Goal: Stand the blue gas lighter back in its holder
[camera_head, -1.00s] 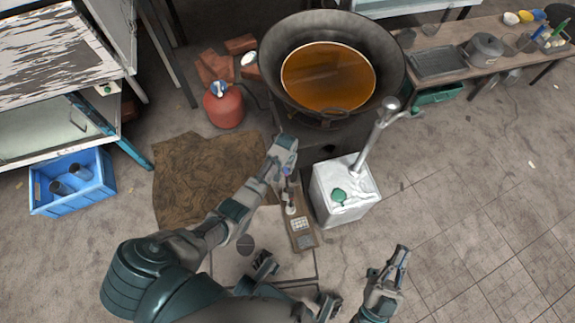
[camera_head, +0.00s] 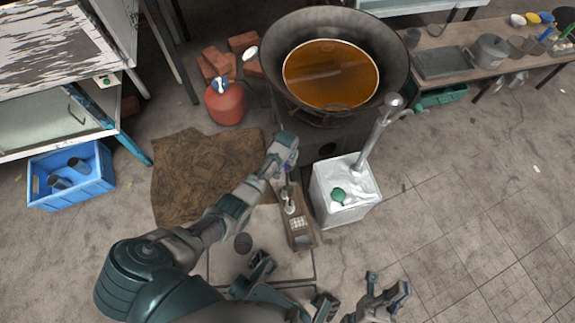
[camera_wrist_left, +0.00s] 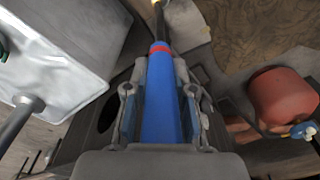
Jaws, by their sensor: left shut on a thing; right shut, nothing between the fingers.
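The blue gas lighter (camera_wrist_left: 163,100), with a red band and a dark neck, lies between the fingers of my left gripper (camera_wrist_left: 160,88) in the left wrist view. That gripper is shut on it. In the head view my left gripper (camera_head: 284,152) is above the narrow wooden board in front of the burner, and it mostly hides the lighter. A small white upright piece (camera_head: 290,208) stands on the board just below the gripper; I cannot tell whether it is the holder. My right gripper (camera_head: 388,298) is shut and empty above the floor at the lower right.
The wooden board (camera_head: 302,239) carries a light keypad-like item. A white box (camera_head: 335,213) with a green item on top stands to its right. Behind are a large wok (camera_head: 390,70) of amber liquid and a red gas cylinder (camera_head: 225,108).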

